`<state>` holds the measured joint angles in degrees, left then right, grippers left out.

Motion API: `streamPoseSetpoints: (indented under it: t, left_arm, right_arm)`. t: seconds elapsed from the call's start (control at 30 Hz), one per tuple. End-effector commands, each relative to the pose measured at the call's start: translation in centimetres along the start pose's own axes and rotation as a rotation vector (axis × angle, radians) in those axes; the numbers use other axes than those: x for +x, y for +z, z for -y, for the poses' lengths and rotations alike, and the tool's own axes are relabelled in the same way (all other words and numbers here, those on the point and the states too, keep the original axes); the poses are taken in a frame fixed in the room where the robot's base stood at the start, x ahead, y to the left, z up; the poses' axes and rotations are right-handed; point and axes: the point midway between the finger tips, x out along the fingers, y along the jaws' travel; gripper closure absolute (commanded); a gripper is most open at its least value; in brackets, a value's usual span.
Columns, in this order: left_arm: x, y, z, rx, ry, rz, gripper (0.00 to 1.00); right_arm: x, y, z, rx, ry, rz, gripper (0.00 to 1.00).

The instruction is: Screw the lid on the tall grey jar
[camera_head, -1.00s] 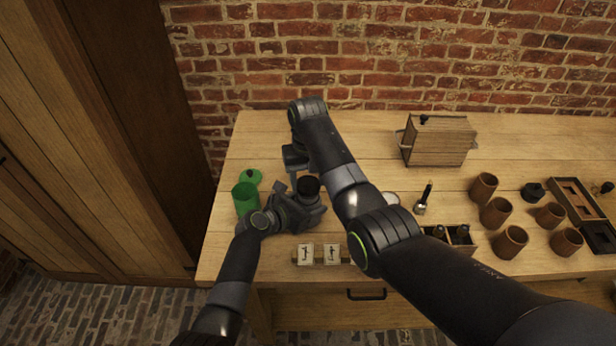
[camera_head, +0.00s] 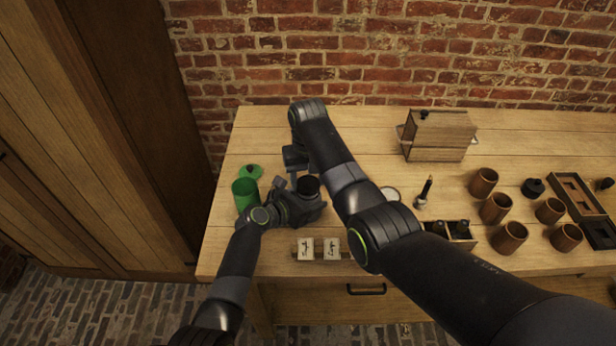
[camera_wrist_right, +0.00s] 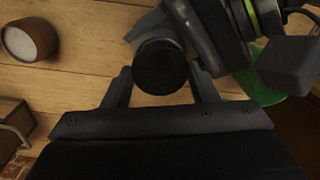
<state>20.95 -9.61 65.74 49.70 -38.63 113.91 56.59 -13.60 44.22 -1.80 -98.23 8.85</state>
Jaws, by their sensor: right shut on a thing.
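A dark round lid (camera_wrist_right: 160,62) is seen from above in the right wrist view, between the two fingers of my right gripper (camera_wrist_right: 159,76), which is shut on it. In the head view the dark jar with its lid (camera_head: 308,186) stands at the left part of the table. My left gripper (camera_head: 298,206) is around the jar from the front left and hides its lower body. My right gripper (camera_head: 292,178) reaches it from behind and above. Whether the lid sits level on the jar's rim is too dark to tell.
A green jar (camera_head: 245,194) and green lid (camera_head: 251,171) stand left of my left gripper. Small labelled blocks (camera_head: 318,249) lie in front. A wooden box (camera_head: 438,135), a brush (camera_head: 425,190) and several brown cups (camera_head: 496,208) stand to the right, beside wooden trays (camera_head: 583,205).

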Motion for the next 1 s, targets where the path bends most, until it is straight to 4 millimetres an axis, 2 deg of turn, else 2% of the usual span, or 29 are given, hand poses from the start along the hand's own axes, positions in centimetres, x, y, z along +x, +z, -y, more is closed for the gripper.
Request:
streamPoseSetpoints:
  t: [0.37, 0.4, 0.53, 0.67, 1.0]
  left_arm:
    - [-0.01, -0.04, -0.02, 0.000, 0.001, -0.001, 0.78]
    - [-0.01, -0.04, -0.02, 0.000, 0.001, -0.001, 1.00]
    - [-0.01, -0.04, -0.03, 0.000, 0.001, -0.001, 1.00]
    - [-0.01, -0.04, -0.03, 0.000, 0.001, -0.001, 1.00]
    - [-0.01, -0.05, -0.02, 0.000, 0.000, -0.001, 1.00]
  right_arm:
    - [0.80, 0.03, 0.00, 0.000, 0.000, 0.001, 0.67]
    - [0.78, 0.01, 0.00, 0.001, 0.000, 0.000, 0.67]
    - [0.77, 0.01, 0.00, 0.046, 0.000, 0.000, 0.67]
    - [0.76, 0.00, -0.01, 0.204, 0.000, 0.000, 0.67]
    - [0.77, 0.00, -0.05, 0.758, -0.001, 0.000, 0.67]
